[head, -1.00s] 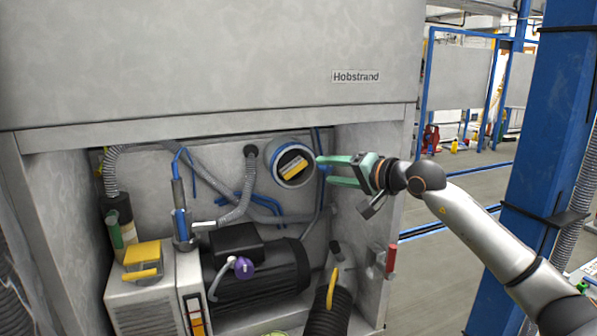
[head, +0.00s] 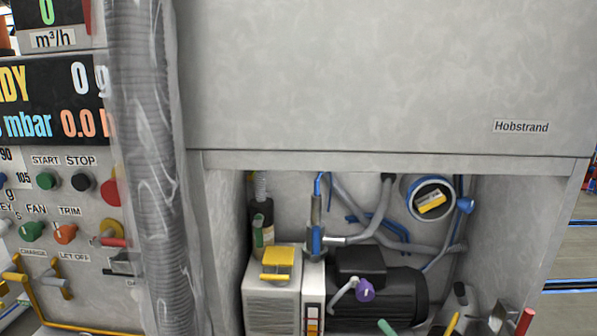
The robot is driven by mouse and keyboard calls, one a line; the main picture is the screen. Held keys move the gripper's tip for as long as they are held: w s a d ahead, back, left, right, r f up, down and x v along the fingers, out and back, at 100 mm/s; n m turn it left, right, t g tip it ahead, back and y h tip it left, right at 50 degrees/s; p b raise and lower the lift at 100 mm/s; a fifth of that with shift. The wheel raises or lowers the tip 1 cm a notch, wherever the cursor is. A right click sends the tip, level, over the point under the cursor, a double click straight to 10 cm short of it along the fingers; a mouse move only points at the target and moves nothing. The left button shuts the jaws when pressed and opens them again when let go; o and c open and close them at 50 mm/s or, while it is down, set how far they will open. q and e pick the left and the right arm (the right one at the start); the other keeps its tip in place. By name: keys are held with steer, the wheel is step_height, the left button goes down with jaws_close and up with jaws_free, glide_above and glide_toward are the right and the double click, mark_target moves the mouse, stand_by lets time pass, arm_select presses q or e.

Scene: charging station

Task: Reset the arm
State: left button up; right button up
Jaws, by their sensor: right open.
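Only a green fingertip of my right gripper (head: 387,327) shows, at the bottom edge of the head view, in front of the black motor. The rest of that gripper and its arm are out of frame. It is well below and left of the round blue-rimmed port (head: 405,197), which has a yellow block (head: 430,202) inside. A blue knob (head: 465,205) sits at the port's right side. The fingertip appears apart from the port, and no held object shows. My left gripper is not in view.
A recess under the Hobstrand hood (head: 380,80) holds a black motor (head: 400,295), a grey box with a yellow handle (head: 277,262), and hoses. A red lever (head: 523,322) is at lower right. A thick ribbed hose (head: 145,200) hangs before the control panel (head: 55,185) at left.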

steer(key=s+f+m+g+h+p, duration=0.2)
steer(key=s+f+m+g, duration=0.2)
steer(key=s+f+m, duration=0.5)
steer(key=s+a+f+m+g+h+p, duration=0.1)
steer(key=s+f+m+g+h, duration=0.2)
steer(key=s+f+m, duration=0.7)
steer(key=s+m+g, duration=0.1)
steer(key=s+m, duration=0.4)
steer(key=m, duration=0.2)
steer(key=shift+a+p, duration=0.25)
steer(key=shift+p, duration=0.15)
